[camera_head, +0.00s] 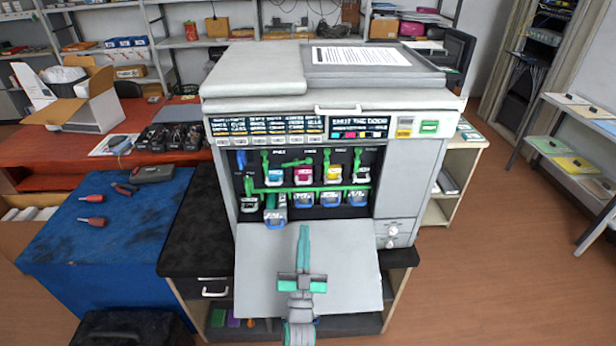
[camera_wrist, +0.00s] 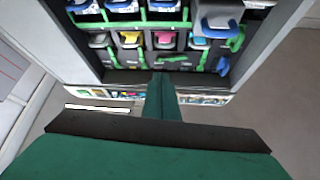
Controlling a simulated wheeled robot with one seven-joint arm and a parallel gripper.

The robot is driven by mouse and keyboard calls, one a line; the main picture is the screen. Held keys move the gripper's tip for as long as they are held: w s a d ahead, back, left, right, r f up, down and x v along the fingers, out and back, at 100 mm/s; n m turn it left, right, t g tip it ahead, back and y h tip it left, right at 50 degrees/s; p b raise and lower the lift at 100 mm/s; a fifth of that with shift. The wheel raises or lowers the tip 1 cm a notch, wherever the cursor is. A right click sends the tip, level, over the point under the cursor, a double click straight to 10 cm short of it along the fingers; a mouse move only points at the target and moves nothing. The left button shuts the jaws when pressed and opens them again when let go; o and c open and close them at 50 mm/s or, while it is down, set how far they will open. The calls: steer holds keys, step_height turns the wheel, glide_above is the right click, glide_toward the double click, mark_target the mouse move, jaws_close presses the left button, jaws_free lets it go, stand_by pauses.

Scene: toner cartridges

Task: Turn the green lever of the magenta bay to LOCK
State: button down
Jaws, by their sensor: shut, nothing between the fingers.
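The magenta cartridge (camera_head: 302,174) sits in the upper row of the open printer (camera_head: 225,95); it also shows in the wrist view (camera_wrist: 165,39). Its green lever (camera_head: 296,162) lies roughly horizontal, while the neighbouring levers stand upright. The lever also shows in the wrist view (camera_wrist: 172,59), where the picture is upside down. My gripper (camera_head: 304,229) is shut and empty, in front of the bays and over the folded-down door (camera_head: 262,275). In the wrist view its closed fingers (camera_wrist: 160,78) point at the bays, apart from the lever. Lever markings are too small to read.
A green rail (camera_head: 315,188) crosses below the upper row. One lower unit with a blue handle (camera_head: 275,214) sticks out towards me. The cyan (camera_head: 277,176) and yellow (camera_head: 331,173) cartridges flank the magenta one. The printer's side walls bound the opening.

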steer(key=shift+w+d+r+t, duration=0.2)
steer(key=shift+w+r+t, duration=0.1)
steer(key=shift+w+r, duration=0.95)
steer(key=shift+w, duration=0.1)
glide_toward(297, 163)
steer(key=w+d+r, duration=0.2)
steer(key=w, duration=0.1)
steer(key=w+d+r, duration=0.1)
steer(key=w, duration=0.1)
steer(key=shift+w+d+r, duration=0.1)
steer(key=shift+w+d, duration=0.05)
steer(key=shift+d, duration=0.2)
steer(key=shift+a, duration=0.15)
